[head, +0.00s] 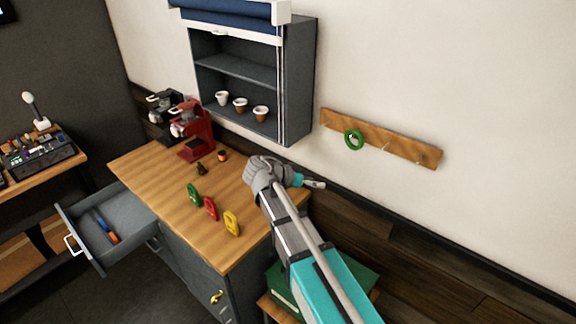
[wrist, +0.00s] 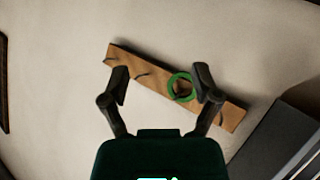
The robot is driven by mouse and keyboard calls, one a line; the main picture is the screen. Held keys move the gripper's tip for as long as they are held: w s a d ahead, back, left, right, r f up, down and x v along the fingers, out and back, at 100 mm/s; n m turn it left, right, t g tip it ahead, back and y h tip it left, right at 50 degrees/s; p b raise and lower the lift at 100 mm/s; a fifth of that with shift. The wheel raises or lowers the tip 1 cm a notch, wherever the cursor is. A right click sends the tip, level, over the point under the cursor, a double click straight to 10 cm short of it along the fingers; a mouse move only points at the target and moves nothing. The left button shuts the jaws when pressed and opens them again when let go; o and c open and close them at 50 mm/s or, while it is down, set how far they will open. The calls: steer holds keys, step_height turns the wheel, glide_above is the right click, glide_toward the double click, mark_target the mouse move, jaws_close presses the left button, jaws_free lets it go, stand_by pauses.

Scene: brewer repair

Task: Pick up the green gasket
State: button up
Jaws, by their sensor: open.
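The green gasket (head: 347,143) is a ring hanging on a peg of the wooden peg rail (head: 395,147) on the wall. In the wrist view the gasket (wrist: 169,87) shows between the two fingers, nearer the right finger and beyond the tips. My gripper (wrist: 160,78) is open and empty, facing the rail. In the head view my gripper (head: 316,184) is below and left of the gasket, apart from it and partly hidden by my wrist.
The wooden counter (head: 150,195) holds green, red and yellow pieces (head: 211,208) and a red brewer (head: 197,135). An open drawer (head: 85,210) juts out at left. A wall cabinet (head: 298,85) with several cups hangs left of the rail. The wall around the rail is bare.

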steer(key=s+d+f+n+g+y+b, duration=0.2)
steer(key=s+d+f+n+y+b, duration=0.2)
steer(key=f, duration=0.6)
steer(key=s+d+f+n+g+y+b, duration=0.2)
steer(key=s+d+f+n+y+b, duration=0.2)
steer(key=s+d+f+y, duration=0.4)
steer(key=shift+s+d+f+n, duration=0.3)
steer(key=shift+s+d+f, duration=0.35)
steer(key=shift+s+f, duration=0.3)
